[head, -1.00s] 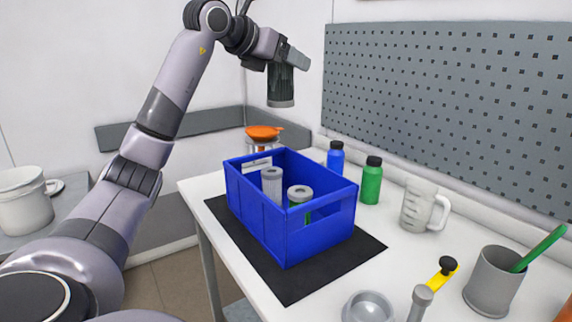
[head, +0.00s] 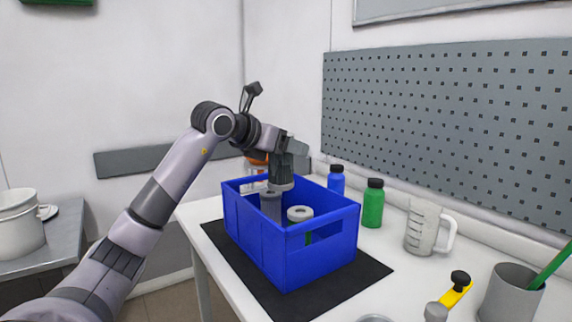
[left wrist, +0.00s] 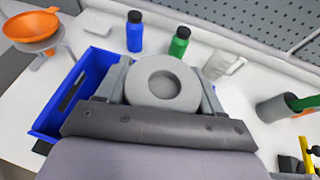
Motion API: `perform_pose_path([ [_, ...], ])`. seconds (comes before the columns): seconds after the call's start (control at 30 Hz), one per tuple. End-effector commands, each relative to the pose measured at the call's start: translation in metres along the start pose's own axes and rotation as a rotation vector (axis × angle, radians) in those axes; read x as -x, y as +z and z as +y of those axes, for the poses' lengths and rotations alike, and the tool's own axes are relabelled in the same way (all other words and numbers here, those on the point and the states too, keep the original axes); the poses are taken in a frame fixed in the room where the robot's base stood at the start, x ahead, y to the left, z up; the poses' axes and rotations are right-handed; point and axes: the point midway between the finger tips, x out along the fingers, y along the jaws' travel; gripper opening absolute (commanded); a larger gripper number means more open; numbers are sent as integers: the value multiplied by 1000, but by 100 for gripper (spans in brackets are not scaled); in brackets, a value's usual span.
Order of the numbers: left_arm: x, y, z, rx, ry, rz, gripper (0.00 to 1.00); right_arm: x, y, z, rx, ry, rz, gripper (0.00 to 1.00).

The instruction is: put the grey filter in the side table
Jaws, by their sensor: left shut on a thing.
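My left gripper (head: 286,158) is shut on the grey filter (head: 282,182), a cylinder with a dark body and lighter grey lower end. It holds it upright at the back of the blue crate (head: 290,252), its lower end about level with the rim. In the left wrist view the filter's round grey end with a central hollow (left wrist: 163,83) sits between the fingers. I cannot tell if it touches anything below. A grey side table (head: 62,232) stands at the far left. My right gripper is not in view.
The crate holds a grey cylinder (head: 270,207) and a grey-topped green cylinder (head: 300,214). A blue bottle (head: 336,182), green bottle (head: 373,205) and clear jug (head: 423,228) stand right of it. A white pot (head: 18,222) and a small dish occupy the side table.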

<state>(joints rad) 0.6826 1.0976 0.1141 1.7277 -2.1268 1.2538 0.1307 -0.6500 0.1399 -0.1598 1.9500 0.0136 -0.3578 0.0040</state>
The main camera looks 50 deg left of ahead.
Motion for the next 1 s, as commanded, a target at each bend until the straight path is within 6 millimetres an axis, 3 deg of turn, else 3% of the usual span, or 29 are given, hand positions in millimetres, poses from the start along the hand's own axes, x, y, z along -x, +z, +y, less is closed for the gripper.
perform_pose_path([
  [0.27,-12,-29,-1,0,-2,2,35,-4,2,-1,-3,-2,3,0],
  [0.57,-13,-31,0,0,0,0,35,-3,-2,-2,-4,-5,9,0],
  [1.0,-18,-43,0,0,0,1,35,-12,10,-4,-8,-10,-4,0],
])
